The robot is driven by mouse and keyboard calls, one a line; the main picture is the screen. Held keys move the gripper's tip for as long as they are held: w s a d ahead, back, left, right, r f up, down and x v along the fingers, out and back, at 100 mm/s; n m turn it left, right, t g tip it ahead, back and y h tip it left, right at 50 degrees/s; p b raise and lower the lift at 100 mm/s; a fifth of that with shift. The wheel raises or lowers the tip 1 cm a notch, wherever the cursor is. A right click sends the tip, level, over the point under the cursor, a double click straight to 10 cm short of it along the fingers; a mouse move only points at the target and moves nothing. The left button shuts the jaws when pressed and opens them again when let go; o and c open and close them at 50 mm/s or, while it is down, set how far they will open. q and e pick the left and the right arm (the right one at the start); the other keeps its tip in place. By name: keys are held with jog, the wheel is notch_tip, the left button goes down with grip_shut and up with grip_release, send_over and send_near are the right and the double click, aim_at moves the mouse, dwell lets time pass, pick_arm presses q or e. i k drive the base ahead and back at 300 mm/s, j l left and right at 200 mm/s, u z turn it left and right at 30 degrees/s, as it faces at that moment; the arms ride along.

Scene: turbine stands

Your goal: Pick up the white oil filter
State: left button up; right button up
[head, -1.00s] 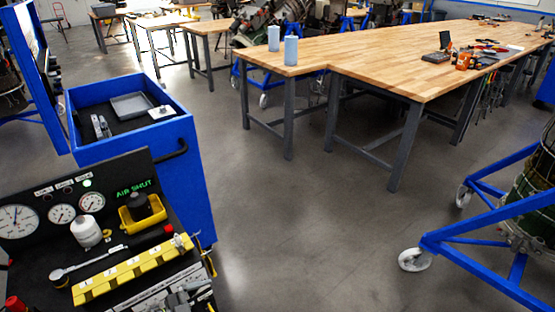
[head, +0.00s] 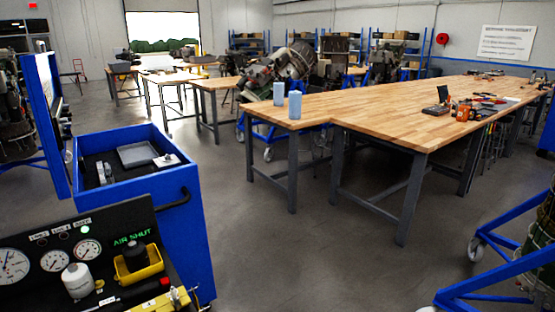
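The white oil filter (head: 78,281) is a short white cylinder with a rounded top. It stands at the lower left in the head view, in front of the gauge panel (head: 75,250) of a black-topped cart. Neither of my grippers shows in the head view.
A blue tool cart (head: 185,225) with an open top stands behind the panel. A long wooden table (head: 400,110) with two blue cylinders (head: 295,104) stands beyond. A blue wheeled stand (head: 500,270) is at the right. The middle floor is clear.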

aim_at(77, 279)
jog(key=u, duration=1.45)
jog(key=l+u, duration=0.1)
jog(key=u, duration=0.35)
jog(key=l+u, duration=0.1)
jog(key=u, duration=0.35)
jog(key=l+u, duration=0.1)
jog(key=u, duration=0.35)
jog(key=l+u, duration=0.15)
jog(key=u, duration=0.35)
jog(key=l+u, duration=0.1)
jog(key=u, duration=0.35)
jog(key=z, duration=2.15)
